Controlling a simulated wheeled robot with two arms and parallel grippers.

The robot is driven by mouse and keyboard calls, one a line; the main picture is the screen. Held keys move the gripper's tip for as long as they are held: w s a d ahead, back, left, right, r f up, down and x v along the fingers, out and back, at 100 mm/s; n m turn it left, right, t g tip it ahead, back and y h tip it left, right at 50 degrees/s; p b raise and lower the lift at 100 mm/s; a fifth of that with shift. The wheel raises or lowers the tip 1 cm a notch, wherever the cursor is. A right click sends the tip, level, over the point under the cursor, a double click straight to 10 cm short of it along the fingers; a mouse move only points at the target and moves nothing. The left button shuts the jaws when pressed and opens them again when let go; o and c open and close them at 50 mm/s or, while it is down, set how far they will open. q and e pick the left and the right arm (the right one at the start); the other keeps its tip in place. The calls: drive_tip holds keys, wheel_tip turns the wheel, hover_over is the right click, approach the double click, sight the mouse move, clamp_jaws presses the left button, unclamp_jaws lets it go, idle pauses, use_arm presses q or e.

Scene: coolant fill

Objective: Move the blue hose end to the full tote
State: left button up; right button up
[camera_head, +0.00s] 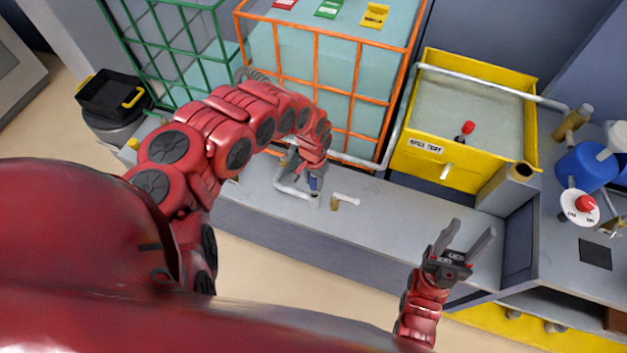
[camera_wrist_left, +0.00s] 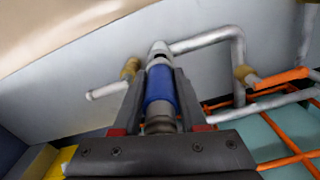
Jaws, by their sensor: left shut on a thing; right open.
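My left gripper (camera_head: 313,180) is shut on the blue hose end (camera_head: 314,184), low in front of the orange-caged tote (camera_head: 318,85). In the left wrist view the blue hose end (camera_wrist_left: 159,90) sits between both fingers, its grey metal tip towards a grey pipe (camera_wrist_left: 205,40). I cannot tell whether the tip is joined to that pipe. The orange-caged tote holds pale teal contents, as does the green-caged tote (camera_head: 170,45) to its left. I cannot tell their fill levels surely. My right gripper (camera_head: 465,245) is open and empty above the grey bench front.
A white-handled valve (camera_head: 345,199) stands just right of the hose end. A yellow spill tray (camera_head: 425,148) with a red-topped fitting is right of the totes. A blue jug (camera_head: 585,167) and a red-buttoned dial (camera_head: 580,208) stand far right. A black bin (camera_head: 108,95) stands left.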

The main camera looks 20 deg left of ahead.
sight(313, 187)
idle(0.3)
use_arm(q)
drive_tip(key=shift+f+b, duration=1.4)
drive_tip(key=shift+f, duration=0.35)
drive_tip(key=shift+r, duration=0.15)
drive_tip(key=shift+r+p, duration=1.35)
drive_tip(key=shift+p, duration=0.05)
idle(0.8)
drive_tip(key=shift+f+b, duration=1.1)
drive_tip(key=shift+f, duration=0.4)
drive_tip(key=o, duration=1.1)
drive_tip(key=shift+o, duration=0.2)
